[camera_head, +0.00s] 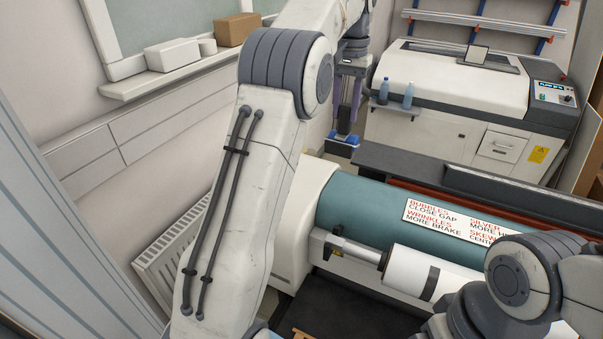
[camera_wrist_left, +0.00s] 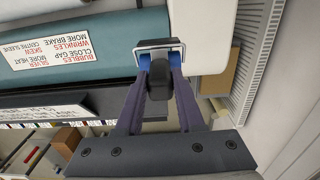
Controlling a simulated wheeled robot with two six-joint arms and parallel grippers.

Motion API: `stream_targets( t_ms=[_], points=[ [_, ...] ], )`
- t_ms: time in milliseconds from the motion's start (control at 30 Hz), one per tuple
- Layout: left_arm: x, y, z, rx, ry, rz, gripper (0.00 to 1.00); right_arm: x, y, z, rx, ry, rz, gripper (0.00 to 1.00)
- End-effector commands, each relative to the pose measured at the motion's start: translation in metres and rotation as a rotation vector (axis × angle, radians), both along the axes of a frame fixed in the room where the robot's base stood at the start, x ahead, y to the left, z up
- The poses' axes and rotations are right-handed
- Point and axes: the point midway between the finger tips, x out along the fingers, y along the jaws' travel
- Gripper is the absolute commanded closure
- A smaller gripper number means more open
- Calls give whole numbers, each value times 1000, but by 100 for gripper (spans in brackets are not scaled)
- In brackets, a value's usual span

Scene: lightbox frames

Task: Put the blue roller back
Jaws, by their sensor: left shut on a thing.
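The blue roller (camera_head: 342,148) hangs below my left gripper (camera_head: 346,128) in the head view, beyond the far left end of the laminating machine's teal roll. In that view the roll lies over the machine's end housing. I cannot tell whether it touches it. My right arm shows at the lower right of the head view, but its gripper is not in view.
The machine's teal roll (camera_head: 365,205) carries a white notice (camera_head: 455,222); a white roll (camera_head: 408,272) lies in front. Behind stands a white machine (camera_head: 455,95) with two blue bottles (camera_head: 408,95) on a side shelf. A radiator (camera_head: 172,248) and wall ledge (camera_head: 155,80) are left.

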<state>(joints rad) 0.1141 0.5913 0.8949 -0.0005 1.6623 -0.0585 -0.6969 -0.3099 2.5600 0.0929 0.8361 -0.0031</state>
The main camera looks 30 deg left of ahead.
Motion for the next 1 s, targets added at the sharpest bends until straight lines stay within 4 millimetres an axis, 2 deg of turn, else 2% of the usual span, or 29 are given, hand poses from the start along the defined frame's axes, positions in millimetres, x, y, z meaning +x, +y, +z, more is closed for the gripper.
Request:
stream_targets(
  t_ms=[167,267,500,633,867,1000],
  points=[
    [-4,10,-5,0,1,4,100,0,0,0,0,0,0,0],
    [-11,27,-16,0,2,7,100,0,0,-1,0,0,0,0],
    [-29,79,-46,-1,4,8,100,0,0,11,0,0,1,0],
    [-36,100,-59,-1,2,5,100,0,0,17,0,0,3,0],
    [-40,111,-75,-1,3,1,100,0,0,22,0,0,4,0],
    [-40,111,-95,-1,4,1,100,0,0,32,0,0,5,0]
  ],
)
